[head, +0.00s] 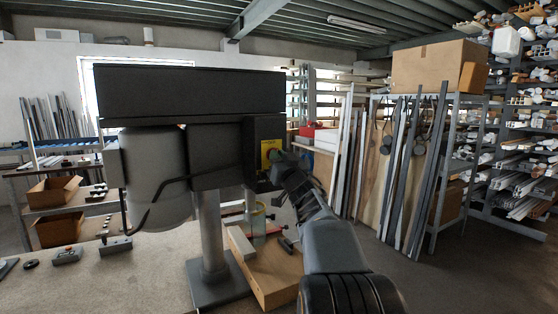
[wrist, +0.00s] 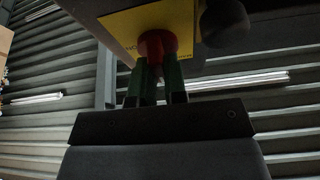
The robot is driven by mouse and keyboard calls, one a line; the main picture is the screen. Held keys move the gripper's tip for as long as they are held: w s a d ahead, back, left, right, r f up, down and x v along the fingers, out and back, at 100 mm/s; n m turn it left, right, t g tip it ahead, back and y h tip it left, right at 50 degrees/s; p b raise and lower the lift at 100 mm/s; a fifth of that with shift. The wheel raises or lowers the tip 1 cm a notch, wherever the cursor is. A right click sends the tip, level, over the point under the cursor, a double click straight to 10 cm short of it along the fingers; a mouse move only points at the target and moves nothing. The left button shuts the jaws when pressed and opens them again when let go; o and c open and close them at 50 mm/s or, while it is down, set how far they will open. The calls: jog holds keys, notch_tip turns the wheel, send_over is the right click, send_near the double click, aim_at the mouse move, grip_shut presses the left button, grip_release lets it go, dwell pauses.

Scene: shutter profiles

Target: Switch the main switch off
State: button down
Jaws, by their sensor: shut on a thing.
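The main switch (wrist: 155,44) is a red round knob on a yellow plate (wrist: 120,28), seen from below in the wrist view. My gripper (wrist: 160,70) has its two green fingers shut on the red knob, one on either side of it. The fingertips partly cover the knob, so its turned position cannot be read. In the head view the yellow plate (head: 268,147) shows on the side of a large dark machine (head: 190,92), with my gripper (head: 276,157) at its right edge. The red knob cannot be made out there.
A dark round knob (wrist: 224,22) sits right of the yellow plate. Long profiles (head: 400,170) lean on a rack at the right. Open floor lies between.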

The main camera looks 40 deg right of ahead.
jog(key=shift+n+y, duration=0.4)
jog(key=shift+n, duration=0.3)
jog(key=c, duration=1.2)
grip_release()
jog(key=shift+o, duration=0.2)
jog(key=shift+s, duration=0.1)
jog(key=b+v, duration=0.4)
jog(key=v, duration=0.9)
jog(key=shift+s+f, duration=0.25)
